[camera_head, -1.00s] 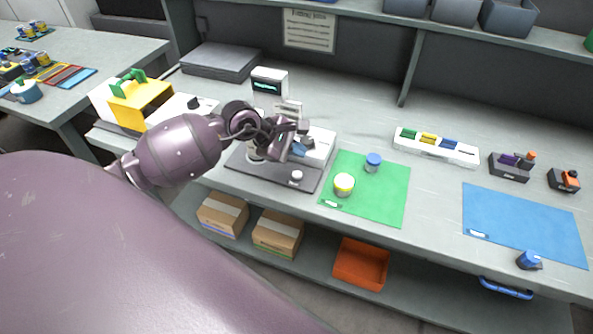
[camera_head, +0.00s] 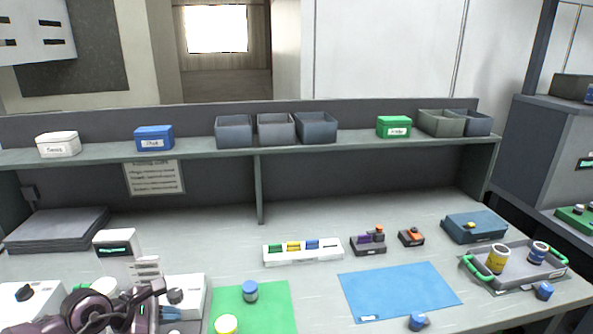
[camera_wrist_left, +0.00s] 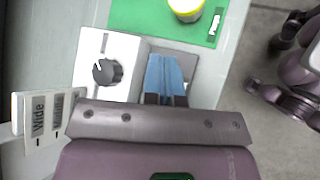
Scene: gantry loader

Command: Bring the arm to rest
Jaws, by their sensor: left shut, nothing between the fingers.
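My left arm (camera_head: 95,308) comes in at the bottom left corner of the head view, over a white machine (camera_head: 186,292) on the bench. My left gripper (camera_head: 170,313) is partly cut off there. In the left wrist view its blue fingers (camera_wrist_left: 166,76) are together with nothing between them. They are beside the machine's white box with a black knob (camera_wrist_left: 106,71). The green mat (camera_wrist_left: 145,18) and a yellow-banded white-topped jar (camera_wrist_left: 186,8) lie beyond the fingertips.
A blue mat (camera_head: 399,290), a white rack (camera_head: 303,252) and a grey tray (camera_head: 514,282) stand to the right. A shelf (camera_head: 340,152) with bins runs along the back. The bench behind the mats has clear room.

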